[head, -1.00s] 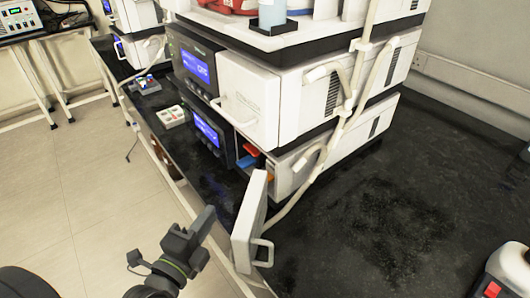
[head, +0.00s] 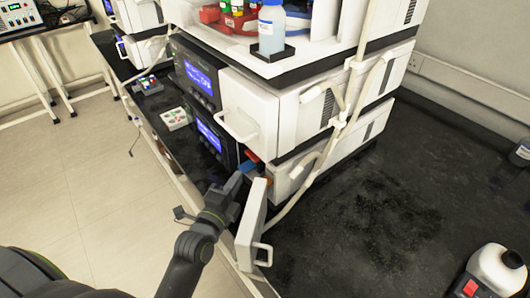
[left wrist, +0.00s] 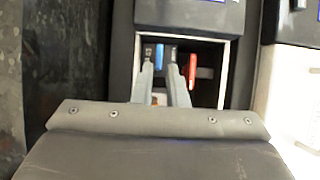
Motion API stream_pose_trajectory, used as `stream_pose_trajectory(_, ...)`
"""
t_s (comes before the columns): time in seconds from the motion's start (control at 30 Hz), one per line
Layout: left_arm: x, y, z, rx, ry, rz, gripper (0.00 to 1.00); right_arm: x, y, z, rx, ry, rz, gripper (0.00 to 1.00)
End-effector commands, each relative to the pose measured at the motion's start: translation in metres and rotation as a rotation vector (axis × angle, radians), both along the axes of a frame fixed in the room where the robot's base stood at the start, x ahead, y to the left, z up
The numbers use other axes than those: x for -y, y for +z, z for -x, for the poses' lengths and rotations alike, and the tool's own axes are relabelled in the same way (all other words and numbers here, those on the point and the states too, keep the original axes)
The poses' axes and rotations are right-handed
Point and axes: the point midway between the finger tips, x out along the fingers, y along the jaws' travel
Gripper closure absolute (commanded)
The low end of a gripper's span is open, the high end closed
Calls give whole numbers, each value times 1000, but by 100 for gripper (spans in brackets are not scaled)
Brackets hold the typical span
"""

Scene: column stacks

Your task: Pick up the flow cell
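The lower instrument's open compartment holds a blue part (left wrist: 159,56) and a red part (left wrist: 192,70); I cannot tell which one is the flow cell. In the head view the red part (head: 252,156) shows just above my left gripper (head: 238,184). That gripper is at the compartment mouth, beside the open white door (head: 251,217). In the left wrist view its two fingers (left wrist: 161,78) are apart and point into the compartment. The blue part lies ahead between the fingertips; the red part is to the right of them. My right gripper is not in view.
The open door stands close to the right of my left gripper. Stacked instruments (head: 262,110) rise above the compartment, with bottles (head: 272,28) on top. A small white tray (head: 174,118) sits on the bench to the left. The black bench (head: 380,210) at right is largely clear.

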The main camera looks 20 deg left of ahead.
Motion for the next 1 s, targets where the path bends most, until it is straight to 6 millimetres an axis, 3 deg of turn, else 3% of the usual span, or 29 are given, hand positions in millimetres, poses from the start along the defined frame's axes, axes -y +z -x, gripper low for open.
stream_pose_trajectory(0.5,3,0,-49,0,0,-1,87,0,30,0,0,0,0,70)
stream_pose_trajectory(0.8,3,-2,-51,-1,1,-1,87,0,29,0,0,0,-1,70)
stream_pose_trajectory(0.9,3,-2,-51,-1,1,-1,100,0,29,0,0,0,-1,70)
stream_pose_trajectory(1.0,3,-2,-51,-1,1,-1,100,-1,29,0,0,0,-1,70)
